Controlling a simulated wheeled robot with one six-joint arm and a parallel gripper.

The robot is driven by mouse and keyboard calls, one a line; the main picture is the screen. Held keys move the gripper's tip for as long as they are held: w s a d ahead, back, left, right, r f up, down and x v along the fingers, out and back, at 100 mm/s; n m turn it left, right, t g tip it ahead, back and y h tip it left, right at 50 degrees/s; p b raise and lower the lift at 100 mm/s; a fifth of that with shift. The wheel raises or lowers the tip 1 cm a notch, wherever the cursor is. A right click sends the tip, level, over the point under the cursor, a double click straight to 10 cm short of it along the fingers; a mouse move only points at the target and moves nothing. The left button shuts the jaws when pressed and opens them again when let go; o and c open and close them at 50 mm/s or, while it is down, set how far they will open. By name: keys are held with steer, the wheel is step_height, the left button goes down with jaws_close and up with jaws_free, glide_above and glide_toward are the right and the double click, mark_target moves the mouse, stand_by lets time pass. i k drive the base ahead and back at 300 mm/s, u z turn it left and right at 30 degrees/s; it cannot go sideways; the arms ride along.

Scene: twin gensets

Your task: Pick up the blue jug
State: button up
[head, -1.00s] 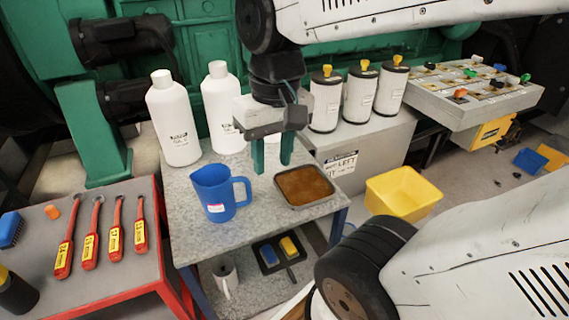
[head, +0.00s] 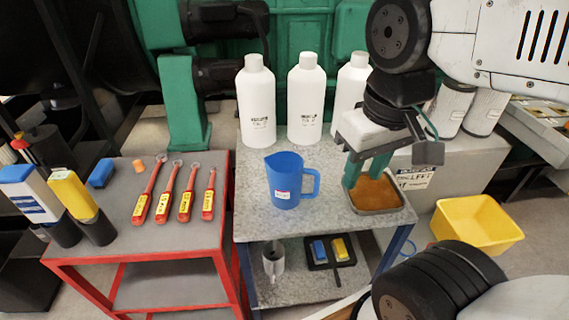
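The blue jug (head: 284,182) stands upright on the grey speckled top of a small table (head: 262,222), with its handle on the right and a small white label on its front. My gripper (head: 365,178) is to the right of the jug, above the brown-filled tray (head: 376,192). Its two green fingers point down with a gap between them and nothing held. The gripper is apart from the jug.
White bottles (head: 256,105) stand behind the jug. A red-framed bench (head: 140,235) at left carries red-handled wrenches (head: 165,195). A yellow bin (head: 477,222) is at right. A mug (head: 273,259) sits on the lower shelf.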

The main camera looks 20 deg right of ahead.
mark_target(284, 187)
steer(key=u, duration=1.65)
steer(key=k, duration=1.25)
steer(key=z, duration=1.6)
steer(key=i, duration=0.5)
